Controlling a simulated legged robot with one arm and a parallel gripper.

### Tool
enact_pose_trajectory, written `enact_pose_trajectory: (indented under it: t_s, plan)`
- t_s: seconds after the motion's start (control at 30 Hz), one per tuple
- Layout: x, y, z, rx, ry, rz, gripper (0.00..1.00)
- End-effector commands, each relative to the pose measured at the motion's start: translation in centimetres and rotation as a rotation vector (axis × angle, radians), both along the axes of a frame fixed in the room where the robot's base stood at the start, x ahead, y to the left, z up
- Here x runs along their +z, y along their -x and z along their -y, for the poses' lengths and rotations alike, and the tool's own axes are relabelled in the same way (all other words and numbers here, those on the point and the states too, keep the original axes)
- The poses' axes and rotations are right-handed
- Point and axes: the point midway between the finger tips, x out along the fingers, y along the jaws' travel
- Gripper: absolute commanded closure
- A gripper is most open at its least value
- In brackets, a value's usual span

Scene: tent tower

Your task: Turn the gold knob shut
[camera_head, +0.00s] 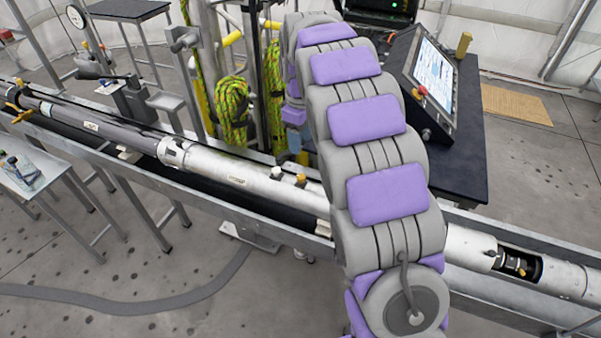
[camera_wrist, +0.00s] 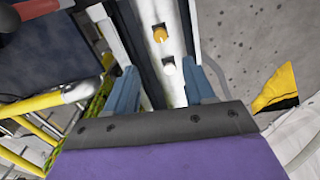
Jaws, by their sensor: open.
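A small gold knob (camera_head: 301,179) stands on top of the long silver tube (camera_head: 235,178), beside a white knob (camera_head: 277,173). In the wrist view the gold knob (camera_wrist: 159,34) is beyond the white knob (camera_wrist: 169,66), both on the pale tube. My gripper (camera_wrist: 163,72) is open, with one blue-grey finger on each side of the tube's line in the picture. The white knob shows between the fingertips and the gold knob lies farther up the picture. Nothing is seen between the jaws in contact with them. In the head view my arm hides most of the gripper.
The tube lies along a metal trough (camera_head: 262,229). Behind it are green-yellow rope coils (camera_head: 232,105) and a dark table (camera_head: 468,150) with a tilted screen (camera_head: 431,75). Yellow-ended rails (camera_wrist: 78,92) are left in the wrist view. Open floor lies in front.

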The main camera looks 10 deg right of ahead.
Motion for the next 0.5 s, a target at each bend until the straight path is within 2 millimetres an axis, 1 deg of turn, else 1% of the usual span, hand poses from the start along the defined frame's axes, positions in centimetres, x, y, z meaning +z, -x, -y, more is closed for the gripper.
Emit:
enact_pose_trajectory:
  t_s: [0.03,0.3,0.5]
  plan:
    - [-1.3,0.2,0.0,-0.001,0.0,-0.007,0.46]
    - [-6.7,0.1,0.0,0.001,0.0,-0.004,0.46]
    - [-10.2,0.1,0.0,0.0,0.0,-0.003,0.46]
